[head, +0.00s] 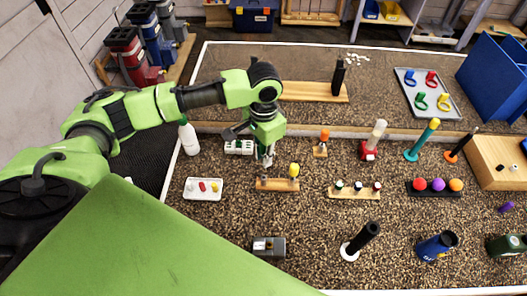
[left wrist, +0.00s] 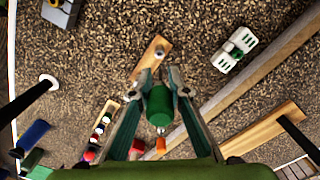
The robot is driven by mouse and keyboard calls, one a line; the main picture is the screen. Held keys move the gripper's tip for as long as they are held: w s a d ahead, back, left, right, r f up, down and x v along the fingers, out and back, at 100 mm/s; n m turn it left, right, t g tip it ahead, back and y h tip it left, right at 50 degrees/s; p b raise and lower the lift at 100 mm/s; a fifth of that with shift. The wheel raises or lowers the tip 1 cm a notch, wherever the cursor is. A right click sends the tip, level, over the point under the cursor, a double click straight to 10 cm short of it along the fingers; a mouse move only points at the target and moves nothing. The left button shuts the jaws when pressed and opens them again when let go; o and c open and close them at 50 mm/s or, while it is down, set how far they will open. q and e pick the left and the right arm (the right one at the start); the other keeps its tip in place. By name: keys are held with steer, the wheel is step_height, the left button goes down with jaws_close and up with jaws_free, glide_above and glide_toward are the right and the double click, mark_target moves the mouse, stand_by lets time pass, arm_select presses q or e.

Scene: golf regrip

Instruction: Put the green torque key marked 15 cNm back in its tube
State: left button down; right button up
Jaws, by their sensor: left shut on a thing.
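My left gripper (head: 267,160) hangs over the left part of a small wooden stand (head: 264,185). In the left wrist view the gripper (left wrist: 159,80) is shut on the green key (left wrist: 158,102), a green cylinder with a pale metal end. A grey tube (left wrist: 160,51) stands on the wooden stand beyond the fingertips, apart from the key. A yellow-topped key (head: 294,170) is upright at the stand's right end. The 15 cNm marking cannot be read, and the key is not clear in the head view. My right gripper is not in view.
A white rack (head: 239,147) lies behind the stand, and a white tray (head: 203,189) to its left. An orange-topped key (head: 324,134) stands behind right. A wooden stand with capped vials (head: 354,191) is to the right.

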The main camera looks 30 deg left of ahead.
arm_select(q)
steer(key=shift+s+f+b, duration=0.1)
steer(key=shift+f+b, duration=0.7)
steer(key=shift+f, duration=2)
steer(key=shift+p, duration=0.65)
steer(key=shift+p, duration=0.6)
steer(key=shift+p, duration=0.55)
